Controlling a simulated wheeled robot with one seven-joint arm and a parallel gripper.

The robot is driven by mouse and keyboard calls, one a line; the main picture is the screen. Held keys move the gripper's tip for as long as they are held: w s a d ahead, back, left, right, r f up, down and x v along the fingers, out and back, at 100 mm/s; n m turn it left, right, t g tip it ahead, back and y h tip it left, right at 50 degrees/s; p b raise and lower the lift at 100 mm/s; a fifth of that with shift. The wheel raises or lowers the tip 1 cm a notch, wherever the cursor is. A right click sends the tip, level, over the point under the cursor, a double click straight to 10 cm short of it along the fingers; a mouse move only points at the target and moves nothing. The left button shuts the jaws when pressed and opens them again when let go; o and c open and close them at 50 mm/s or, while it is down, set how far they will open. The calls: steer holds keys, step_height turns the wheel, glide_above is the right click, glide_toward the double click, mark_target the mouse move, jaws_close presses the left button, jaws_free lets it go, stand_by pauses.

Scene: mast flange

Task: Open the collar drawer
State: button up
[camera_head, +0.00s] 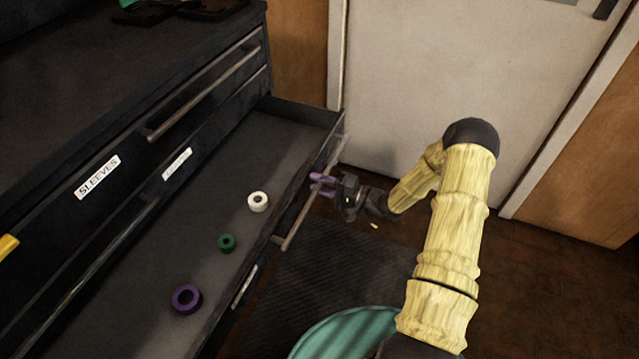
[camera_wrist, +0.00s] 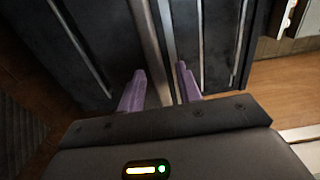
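A dark drawer (camera_head: 215,190) stands pulled out of the black cabinet. Three rings lie in it: a white one (camera_head: 258,202), a green one (camera_head: 227,243) and a purple one (camera_head: 186,298). The label (camera_head: 244,287) on its front is too slanted to read. A metal bar handle (camera_head: 296,222) runs along that front. My gripper (camera_head: 320,184) is at the far part of this handle. In the wrist view, my gripper's purple fingers (camera_wrist: 160,88) are apart, with the handle bar (camera_wrist: 150,45) running between them. I cannot tell whether they touch it.
Above the open drawer is a shut drawer with a SLEEVES label (camera_head: 98,177) and its own bar handle (camera_head: 205,92). Dark trays (camera_head: 215,8) lie on the cabinet top. A pale door (camera_head: 440,80) is behind. A dark mat (camera_head: 310,285) covers the floor before the drawer.

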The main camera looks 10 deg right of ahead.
steer(key=p+v, duration=0.3)
steer(key=v, duration=1.4)
steer(key=shift+s, duration=0.15)
steer(key=shift+d, duration=0.1)
steer(key=w+a+r+n+g+h, duration=0.15)
steer(key=w+r+n+h, duration=0.25)
steer(key=w+r+h, duration=0.55)
steer(key=s+a+r+n+g+h, duration=0.1)
steer(key=s+a+r+g+h, duration=0.15)
steer(key=s, duration=0.55)
steer(key=s+a+r+n+g+h, duration=0.1)
steer(key=s+a+r, duration=0.25)
steer(key=s, duration=0.45)
steer(key=s+a+r+n+g+h, duration=0.1)
steer(key=s+a+r+g+h, duration=0.2)
steer(key=s, duration=0.5)
step_height(320, 180, up, 31)
steer(key=y+p, duration=0.1)
steer(key=p, duration=3.1)
steer(key=shift+w+a+t, duration=0.3)
steer(key=shift+w+t, duration=0.1)
